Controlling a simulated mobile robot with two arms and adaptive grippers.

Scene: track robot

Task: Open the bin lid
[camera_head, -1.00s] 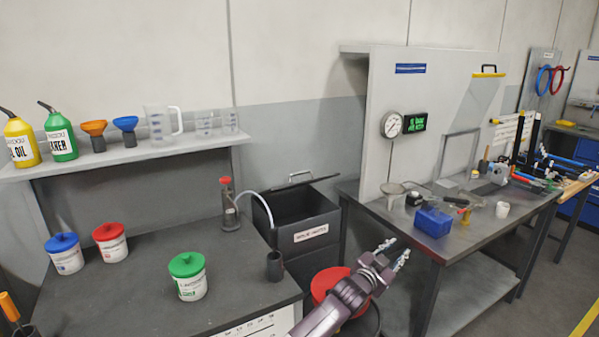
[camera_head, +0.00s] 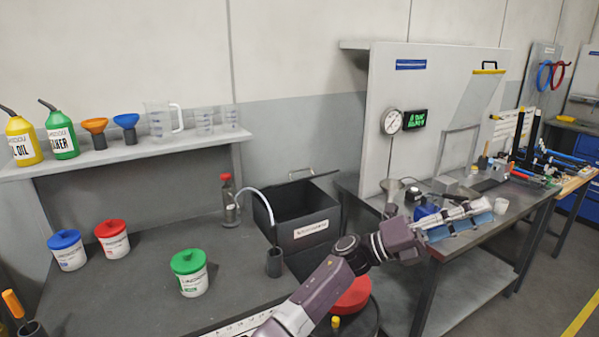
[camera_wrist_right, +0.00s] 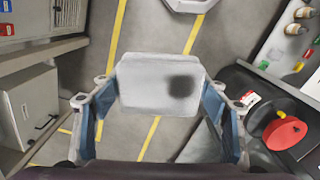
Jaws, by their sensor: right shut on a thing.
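A round black bin (camera_head: 374,318) with a red disc (camera_head: 352,297) stands in front, partly behind my left arm; the red disc also shows in the right wrist view (camera_wrist_right: 285,131). My left gripper (camera_head: 478,216) is over the right bench's front, apart from both bins; its jaw opening is unclear. My right gripper (camera_wrist_right: 160,105) is shut on a pale grey block (camera_wrist_right: 145,75).
The left bench (camera_head: 125,290) carries blue, red and green lidded tubs. The shelf (camera_head: 120,152) above holds bottles, funnels and jugs. The right bench (camera_head: 478,238) carries a blue box (camera_head: 425,211) and small tools. Floor with yellow lines is free at the right.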

